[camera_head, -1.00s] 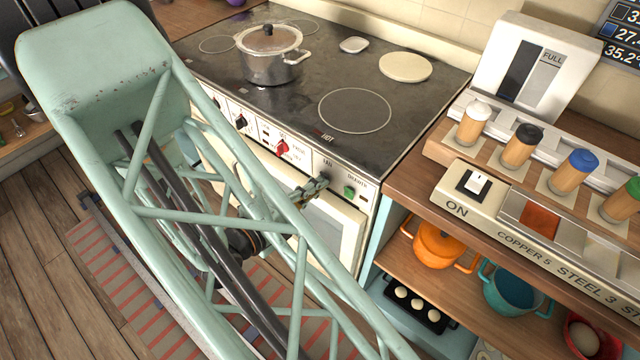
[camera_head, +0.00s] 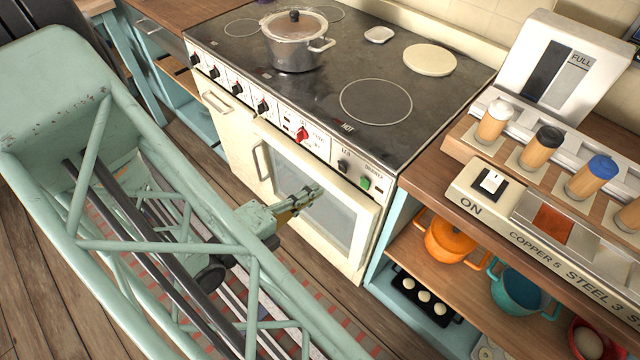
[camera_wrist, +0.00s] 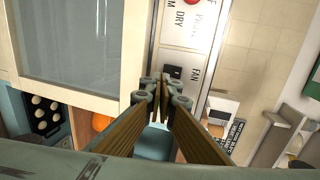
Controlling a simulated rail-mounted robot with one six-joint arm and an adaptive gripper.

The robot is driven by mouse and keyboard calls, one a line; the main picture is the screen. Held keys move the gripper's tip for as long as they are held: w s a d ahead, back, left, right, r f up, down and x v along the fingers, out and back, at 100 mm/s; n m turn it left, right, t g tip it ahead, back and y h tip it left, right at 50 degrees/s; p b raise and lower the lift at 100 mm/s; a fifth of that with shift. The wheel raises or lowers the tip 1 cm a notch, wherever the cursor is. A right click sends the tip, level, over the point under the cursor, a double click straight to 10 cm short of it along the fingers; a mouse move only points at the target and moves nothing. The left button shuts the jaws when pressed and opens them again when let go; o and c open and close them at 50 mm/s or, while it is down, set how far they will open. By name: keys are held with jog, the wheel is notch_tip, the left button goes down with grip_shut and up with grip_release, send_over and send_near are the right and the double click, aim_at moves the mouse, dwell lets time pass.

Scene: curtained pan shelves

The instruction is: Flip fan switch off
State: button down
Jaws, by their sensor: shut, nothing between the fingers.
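The fan switch (camera_head: 343,166) is a small dark switch on the cream front panel of the cooker, left of a green switch. In the wrist view the fan switch (camera_wrist: 173,72) shows as a dark block beside the word FAN, just beyond my fingertips. Whether it is on or off is too small to tell. My gripper (camera_head: 318,189) is shut and empty, in front of the oven door and lower left of the switch, apart from the panel. In the wrist view the fingertips of my gripper (camera_wrist: 166,91) are together, below the switch in the picture.
The oven door (camera_head: 325,215) is closed below the panel. A red knob (camera_head: 302,134) and a green switch (camera_head: 365,183) flank the fan switch. A lidded pot (camera_head: 294,42) stands on the hob. Open shelves with an orange pot (camera_head: 445,243) lie right of the cooker.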

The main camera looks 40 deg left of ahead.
jog(key=shift+f+p+v, duration=0.1)
jog(key=shift+f+v, duration=0.1)
jog(key=shift+v, duration=0.65)
jog(key=shift+f+p+v, duration=0.15)
jog(key=shift+f+v, duration=0.05)
jog(key=shift+v, duration=0.65)
jog(key=shift+f+p+v, duration=0.1)
jog(key=shift+f+v, duration=0.05)
jog(key=shift+v, duration=0.7)
jog(key=shift+s, duration=0.1)
